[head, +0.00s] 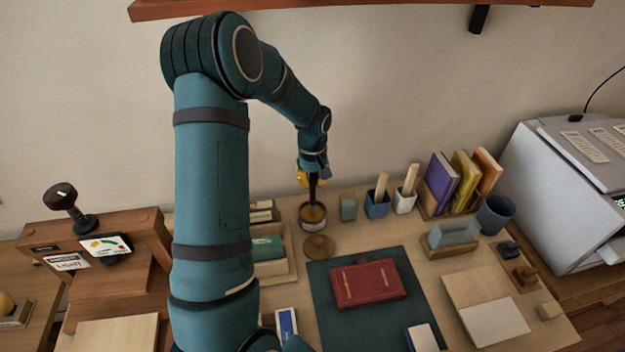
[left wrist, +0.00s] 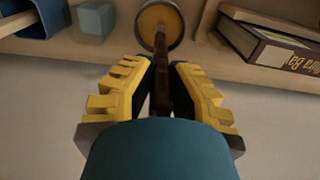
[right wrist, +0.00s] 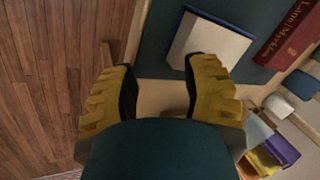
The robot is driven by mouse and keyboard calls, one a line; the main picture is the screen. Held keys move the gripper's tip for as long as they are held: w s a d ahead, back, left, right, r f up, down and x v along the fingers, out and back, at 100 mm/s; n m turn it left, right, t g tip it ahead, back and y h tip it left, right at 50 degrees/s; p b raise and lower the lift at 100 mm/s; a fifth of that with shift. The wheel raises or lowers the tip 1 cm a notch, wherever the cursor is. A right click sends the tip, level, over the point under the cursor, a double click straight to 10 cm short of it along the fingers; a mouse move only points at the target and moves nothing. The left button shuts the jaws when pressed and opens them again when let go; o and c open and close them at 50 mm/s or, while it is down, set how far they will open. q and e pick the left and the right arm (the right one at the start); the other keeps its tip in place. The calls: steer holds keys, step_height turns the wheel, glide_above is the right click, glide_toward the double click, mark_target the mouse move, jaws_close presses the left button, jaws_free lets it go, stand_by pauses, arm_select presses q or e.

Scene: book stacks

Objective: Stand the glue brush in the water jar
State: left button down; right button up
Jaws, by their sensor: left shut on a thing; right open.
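The glue brush has a dark handle and stands in the round glue pot (head: 312,216), which holds something amber. My left gripper (head: 312,176) is shut on the brush handle above the pot. In the left wrist view the handle (left wrist: 161,85) runs between the fingers down to the pot (left wrist: 177,32); the bristles are hidden. A small grey-green, jar-like block (head: 348,208) stands right of the pot, and a round blue-grey cup (head: 495,214) stands further right. I cannot tell which is the water jar. My right gripper (right wrist: 158,85) is open and empty, shown only in the right wrist view.
A round brown lid (head: 318,246) lies before the pot. Blue (head: 377,209) and white (head: 404,204) holders with wooden sticks stand between block and upright books (head: 442,184). A red book (head: 368,284) lies on the dark mat (head: 325,318). A grey machine (head: 560,195) bounds the right.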

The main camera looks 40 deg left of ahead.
arm_select(q)
steer(key=shift+f, duration=0.15)
arm_select(e)
steer(key=shift+f, duration=0.1)
arm_select(q)
steer(key=c, duration=1.1)
jaws_free()
steer(key=shift+r, duration=0.2)
step_height(320, 180, up, 12)
steer(key=shift+p, duration=0.75)
arm_select(e)
steer(key=shift+w+r, duration=0.25)
steer(key=shift+r, duration=0.65)
arm_select(q)
steer(key=shift+f, duration=0.1)
arm_select(e)
steer(key=shift+s, duration=0.1)
